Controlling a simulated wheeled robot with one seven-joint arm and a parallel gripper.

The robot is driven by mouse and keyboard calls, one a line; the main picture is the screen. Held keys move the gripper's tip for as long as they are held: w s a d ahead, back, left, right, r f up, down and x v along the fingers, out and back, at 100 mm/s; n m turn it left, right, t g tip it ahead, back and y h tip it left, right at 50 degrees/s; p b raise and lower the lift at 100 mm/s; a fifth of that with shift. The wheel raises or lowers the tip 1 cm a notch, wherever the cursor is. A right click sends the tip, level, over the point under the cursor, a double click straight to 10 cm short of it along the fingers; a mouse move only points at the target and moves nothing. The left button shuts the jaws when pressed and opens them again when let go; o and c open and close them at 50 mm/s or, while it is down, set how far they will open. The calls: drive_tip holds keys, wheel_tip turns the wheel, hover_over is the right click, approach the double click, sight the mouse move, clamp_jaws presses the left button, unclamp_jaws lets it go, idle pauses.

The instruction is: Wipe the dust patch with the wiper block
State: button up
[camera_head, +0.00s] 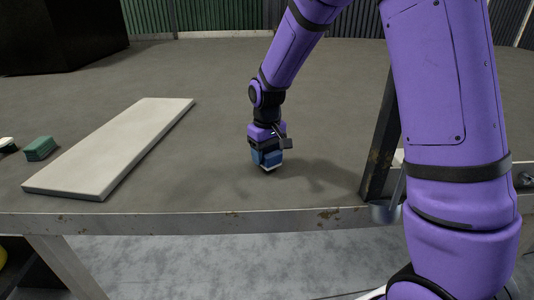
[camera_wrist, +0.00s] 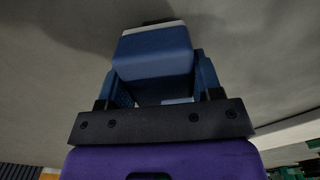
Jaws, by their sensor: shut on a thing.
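My gripper (camera_head: 266,158) is low over the grey table, near its front edge and right of the pale board. In the wrist view my gripper (camera_wrist: 163,85) has its blue fingers shut on the sides of the wiper block (camera_wrist: 152,50), a blue block with a white layer at its far end. In the head view the wiper block (camera_head: 268,168) is mostly hidden by the fingers, with a bit of white low down, at or just above the tabletop. I cannot make out a distinct dust patch; dark areas around the block look like shadow.
A long pale board (camera_head: 110,148) lies on the table (camera_head: 220,195) to the left. A green block (camera_head: 40,148) is beyond it, at far left. A dark upright post (camera_head: 383,140) stands at the right. A large black box (camera_head: 60,35) is at back left. The tabletop behind my gripper is clear.

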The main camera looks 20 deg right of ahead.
sight(268, 171)
drive_tip(key=shift+w, duration=0.15)
drive_tip(key=shift+w+d, duration=0.35)
drive_tip(key=shift+w, duration=0.55)
drive_tip(key=shift+w+d, duration=0.3)
drive_tip(key=shift+w, duration=0.6)
drive_tip(key=shift+f, duration=0.95)
idle(0.5)
drive_tip(key=shift+s+a, duration=0.2)
drive_tip(key=shift+s, duration=0.45)
drive_tip(key=shift+s+a, duration=0.25)
drive_tip(key=shift+s, duration=0.4)
drive_tip(key=shift+s+a, duration=0.2)
drive_tip(key=shift+s, duration=0.45)
drive_tip(key=shift+s+a, duration=0.2)
drive_tip(key=shift+s, duration=0.45)
drive_tip(key=shift+s+a, duration=0.25)
drive_tip(key=shift+s, duration=0.4)
drive_tip(key=shift+s+a, duration=0.2)
drive_tip(key=shift+s, duration=0.45)
drive_tip(key=shift+w, duration=0.1)
